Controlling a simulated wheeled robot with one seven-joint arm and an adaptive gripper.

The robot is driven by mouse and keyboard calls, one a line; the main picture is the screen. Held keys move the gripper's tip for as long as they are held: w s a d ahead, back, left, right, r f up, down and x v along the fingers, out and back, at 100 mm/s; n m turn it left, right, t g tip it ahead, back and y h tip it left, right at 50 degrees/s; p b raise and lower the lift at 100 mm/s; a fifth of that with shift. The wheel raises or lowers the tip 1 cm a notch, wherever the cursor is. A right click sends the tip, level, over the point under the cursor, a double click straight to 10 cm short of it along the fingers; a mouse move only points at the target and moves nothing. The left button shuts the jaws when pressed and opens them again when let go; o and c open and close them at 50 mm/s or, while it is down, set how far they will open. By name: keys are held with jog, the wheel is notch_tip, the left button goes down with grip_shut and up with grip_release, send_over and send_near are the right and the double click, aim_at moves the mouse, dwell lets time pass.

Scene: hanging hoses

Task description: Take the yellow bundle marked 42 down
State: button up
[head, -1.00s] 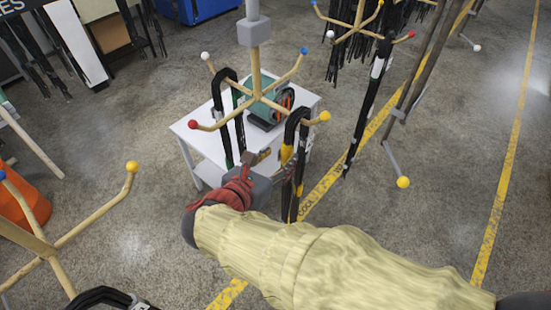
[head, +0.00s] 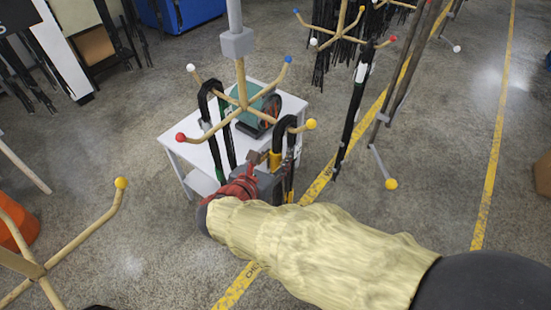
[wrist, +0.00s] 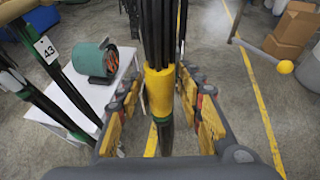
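The black hose bundle with a yellow band (wrist: 158,90) hangs upright in the middle of the wrist view. In the head view this bundle (head: 279,135) hangs from the stand's arm with the yellow ball tip (head: 311,124). No number 42 is readable on it. My gripper (wrist: 161,88) is open, with one yellow-padded finger on each side of the bundle. A gap shows on the left; contact on the right is unclear. In the head view my gripper (head: 268,170) overlaps the bundle's lower part and partly hides it.
A neighbouring bundle with a tag reading 43 (wrist: 47,50) hangs to the left. Another stand with a hanging black bundle (head: 352,110) is to the right. Another peg stand (head: 75,240) is at lower left.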

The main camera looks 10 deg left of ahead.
grip_shut()
dwell(0.8)
dwell(0.5)
dwell(1.0)
